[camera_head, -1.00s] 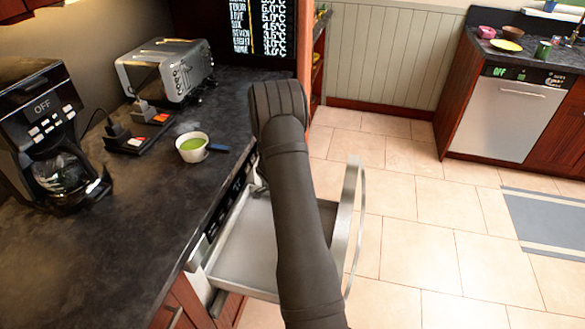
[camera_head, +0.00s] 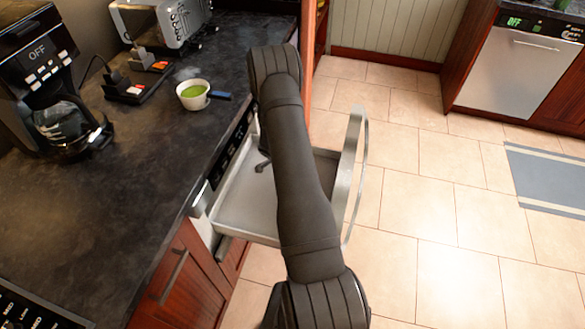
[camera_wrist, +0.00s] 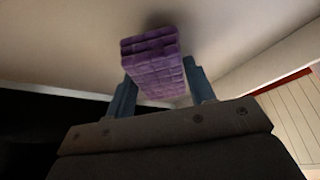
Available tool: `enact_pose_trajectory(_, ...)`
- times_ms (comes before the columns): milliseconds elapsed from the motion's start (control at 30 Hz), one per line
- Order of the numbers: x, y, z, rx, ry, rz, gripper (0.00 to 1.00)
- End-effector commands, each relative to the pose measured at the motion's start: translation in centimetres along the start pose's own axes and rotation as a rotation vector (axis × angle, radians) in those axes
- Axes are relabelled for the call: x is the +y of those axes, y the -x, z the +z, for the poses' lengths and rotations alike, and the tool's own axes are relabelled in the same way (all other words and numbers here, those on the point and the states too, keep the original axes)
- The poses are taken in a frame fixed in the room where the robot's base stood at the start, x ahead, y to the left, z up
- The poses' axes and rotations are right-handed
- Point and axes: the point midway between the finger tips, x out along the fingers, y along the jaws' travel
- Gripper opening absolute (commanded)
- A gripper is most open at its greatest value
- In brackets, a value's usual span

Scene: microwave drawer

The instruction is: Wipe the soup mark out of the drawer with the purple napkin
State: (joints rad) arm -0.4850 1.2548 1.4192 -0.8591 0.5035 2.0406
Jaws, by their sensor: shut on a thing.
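The purple napkin (camera_wrist: 152,62) shows in the wrist view as a folded, quilted block between the two blue-grey fingers of my gripper (camera_wrist: 160,88). My gripper is shut on it. The napkin is close to a pale surface that looks like the drawer floor, with a dark shadow beside it; I cannot tell if they touch. The open drawer (camera_head: 248,212) shows in the head view, partly covered by my arm. In that view my arm hides most of the gripper and the napkin. No soup mark shows in the visible parts of the drawer.
A cup of green soup (camera_head: 193,95) stands on the dark counter (camera_head: 130,190) with a blue item beside it. A coffee maker (camera_head: 50,90) and toaster (camera_head: 165,22) are further left and back. The curved drawer handle (camera_head: 352,170) sticks out over the open tiled floor.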

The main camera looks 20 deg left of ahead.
Motion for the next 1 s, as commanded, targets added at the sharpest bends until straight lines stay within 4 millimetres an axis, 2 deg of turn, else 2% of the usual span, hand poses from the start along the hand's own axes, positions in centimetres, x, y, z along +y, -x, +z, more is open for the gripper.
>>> enact_pose_trajectory(200,0.1,-2.3,0.9,0.0,0.001,0.002,0.31)
enact_pose_trajectory(267,-0.4,-2.3,0.4,0.001,-0.002,-0.001,0.28)
enact_pose_trajectory(500,-1.7,-3.3,-1.1,0.001,-0.003,0.001,0.28)
enact_pose_trajectory(833,0.1,-2.3,1.1,0.0,0.002,0.001,0.28)
enact_pose_trajectory(1000,0.0,-0.1,0.0,0.0,-0.002,-0.001,0.28)
